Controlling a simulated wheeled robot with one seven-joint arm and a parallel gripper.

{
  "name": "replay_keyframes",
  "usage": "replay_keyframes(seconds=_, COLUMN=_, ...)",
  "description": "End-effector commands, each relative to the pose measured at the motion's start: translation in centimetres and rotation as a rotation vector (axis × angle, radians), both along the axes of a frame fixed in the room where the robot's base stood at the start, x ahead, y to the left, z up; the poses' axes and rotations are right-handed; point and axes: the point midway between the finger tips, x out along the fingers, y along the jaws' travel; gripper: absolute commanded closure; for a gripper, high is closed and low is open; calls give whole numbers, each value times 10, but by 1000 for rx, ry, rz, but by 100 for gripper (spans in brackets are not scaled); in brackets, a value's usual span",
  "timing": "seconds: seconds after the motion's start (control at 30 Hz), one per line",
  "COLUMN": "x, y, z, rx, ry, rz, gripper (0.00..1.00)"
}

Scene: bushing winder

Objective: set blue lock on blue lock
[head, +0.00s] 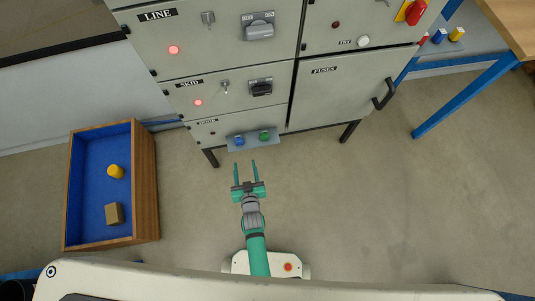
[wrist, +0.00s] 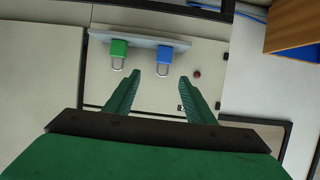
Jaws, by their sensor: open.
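A blue lock (head: 239,141) sits on a small ledge (head: 252,147) at the foot of the grey cabinet, beside a green lock (head: 264,135). In the wrist view the blue lock (wrist: 163,56) and the green lock (wrist: 119,49) show with their shackles towards my gripper. My gripper (head: 245,163) is open and empty, just short of the ledge. In the wrist view the fingertips (wrist: 159,76) stand either side of the line to the blue lock, apart from it. I see no second blue lock that I can make out clearly.
A blue-lined wooden tray (head: 88,190) on the left holds a yellow cylinder (head: 116,171) and a tan block (head: 114,213). The cabinet (head: 335,95) has switches and lit red lamps. A blue-legged table (head: 458,100) with small coloured items stands at right. Open floor lies around my arm.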

Motion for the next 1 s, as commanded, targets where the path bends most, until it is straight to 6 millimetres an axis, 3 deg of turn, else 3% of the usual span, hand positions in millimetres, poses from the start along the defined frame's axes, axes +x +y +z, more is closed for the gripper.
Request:
replay_keyframes(seconds=0.27, x=-93, y=-53, z=71, rx=16, ry=-37, rz=-91, gripper=51)
replay_keyframes(seconds=0.6, x=-183, y=-98, z=200, rx=19, ry=-98, rz=-197, gripper=51)
replay_keyframes(seconds=0.8, x=-211, y=-113, z=273, rx=15, ry=-129, rz=-241, gripper=51)
replay_keyframes(seconds=1.0, x=-221, y=-119, z=308, rx=12, ry=-145, rz=-260, gripper=51)
